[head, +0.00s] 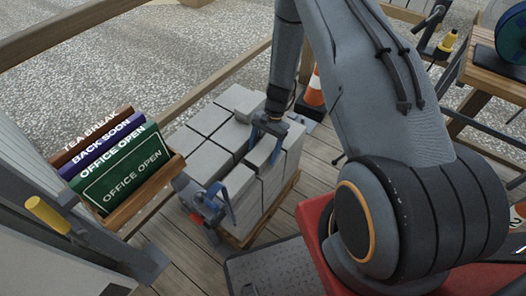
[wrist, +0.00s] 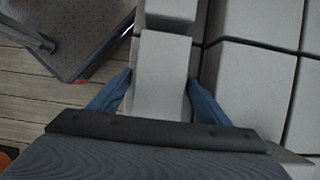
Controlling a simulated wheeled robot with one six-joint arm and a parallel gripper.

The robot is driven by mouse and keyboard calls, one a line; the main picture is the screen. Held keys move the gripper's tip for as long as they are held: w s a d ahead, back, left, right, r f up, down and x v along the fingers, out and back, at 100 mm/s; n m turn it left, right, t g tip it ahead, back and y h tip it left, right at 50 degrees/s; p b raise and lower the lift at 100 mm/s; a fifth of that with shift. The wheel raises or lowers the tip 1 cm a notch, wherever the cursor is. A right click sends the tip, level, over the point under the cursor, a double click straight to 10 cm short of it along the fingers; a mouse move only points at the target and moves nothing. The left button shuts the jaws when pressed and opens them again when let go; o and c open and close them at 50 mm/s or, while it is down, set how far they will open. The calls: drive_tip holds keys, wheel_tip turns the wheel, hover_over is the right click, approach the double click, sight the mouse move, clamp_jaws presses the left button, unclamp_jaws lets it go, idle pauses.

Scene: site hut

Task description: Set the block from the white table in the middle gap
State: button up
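A light grey block (wrist: 162,62) is between the two blue fingers of my gripper (wrist: 160,82) in the wrist view. The fingers lie close along its two sides and look shut on it. In the head view my gripper (head: 266,141) points down at the near row of the grey block stack (head: 203,141), and the block (head: 262,151) shows there. It sits in line between a near block (head: 238,181) and a block to the right (head: 294,133). I cannot tell if it rests on the layer below. No white table is clearly recognisable.
The stack stands on a wooden pallet (head: 243,241). A blue and red tool (head: 207,205) is at its near left side. A rack of signs (head: 122,168) is left. An orange cone (head: 314,89) is behind. A dark plate (head: 265,272) lies in front.

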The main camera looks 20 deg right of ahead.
idle(0.3)
drive_tip(key=v, duration=0.7)
drive_tip(key=shift+b, duration=0.4)
drive_tip(key=shift+d+r, duration=0.1)
drive_tip(key=shift+r, duration=0.25)
drive_tip(key=shift+r, duration=0.3)
drive_tip(key=s+a+r+n+t+h, duration=0.1)
drive_tip(key=s+r+n, duration=0.2)
drive_tip(key=s+r, duration=0.3)
drive_tip(key=s+r+n+t+h+p, duration=0.1)
drive_tip(key=s+r+n, duration=0.3)
drive_tip(key=r, duration=0.9)
drive_tip(key=s+a+r+n+h, duration=0.1)
drive_tip(key=s+r+n, duration=0.2)
drive_tip(key=s+r, duration=0.6)
drive_tip(key=shift+a+r+n+t+h, duration=0.25)
drive_tip(key=shift+a+n+t+h, duration=0.05)
drive_tip(key=shift+n+t+h, duration=0.1)
